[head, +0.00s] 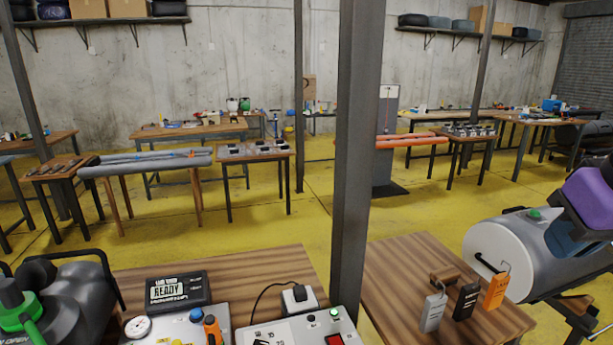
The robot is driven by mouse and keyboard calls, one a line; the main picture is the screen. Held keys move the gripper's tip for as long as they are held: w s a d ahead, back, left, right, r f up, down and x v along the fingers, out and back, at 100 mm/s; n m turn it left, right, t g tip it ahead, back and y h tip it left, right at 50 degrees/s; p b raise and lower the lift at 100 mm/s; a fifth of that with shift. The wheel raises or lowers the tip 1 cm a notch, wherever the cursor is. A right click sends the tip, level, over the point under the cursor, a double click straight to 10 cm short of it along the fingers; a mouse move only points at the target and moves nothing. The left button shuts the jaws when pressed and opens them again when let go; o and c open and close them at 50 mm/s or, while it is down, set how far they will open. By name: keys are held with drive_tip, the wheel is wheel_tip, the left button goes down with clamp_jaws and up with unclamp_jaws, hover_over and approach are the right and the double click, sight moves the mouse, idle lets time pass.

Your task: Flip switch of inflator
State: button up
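The inflator is not labelled legibly. A light grey control box (290,334) on the near wooden table, cut off by the bottom edge, has a red switch (335,339) and a small green button. Whether the switch is on or off cannot be told. A black cable runs from this box to a white plug block (299,298) behind it. Left of it is another grey panel (172,327) with a round gauge, a blue knob and an orange lever. A dark display unit (178,290) behind that panel reads "READY". My gripper is not in view.
A dark steel post (357,150) rises just behind the control box. A grey machine with a green fitting (20,310) stands at left. Grey, black and orange tags (495,287) are on the right table, near a large grey cylinder (500,255). Yellow floor (240,232) lies open beyond.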

drive_tip(key=o, duration=0.7)
drive_tip(key=shift+s, duration=0.15)
drive_tip(key=shift+o, duration=0.2)
drive_tip(key=shift+w+a+f, duration=0.1)
drive_tip(key=shift+w+a, duration=0.05)
drive_tip(key=shift+w, duration=0.35)
drive_tip(key=n+g, duration=0.3)
drive_tip(key=g, duration=0.2)
hover_over(334, 338)
wheel_tip(334, 338, down, 27)
wheel_tip(334, 338, down, 11)
drive_tip(key=shift+r, duration=0.1)
drive_tip(key=shift+c, duration=0.2)
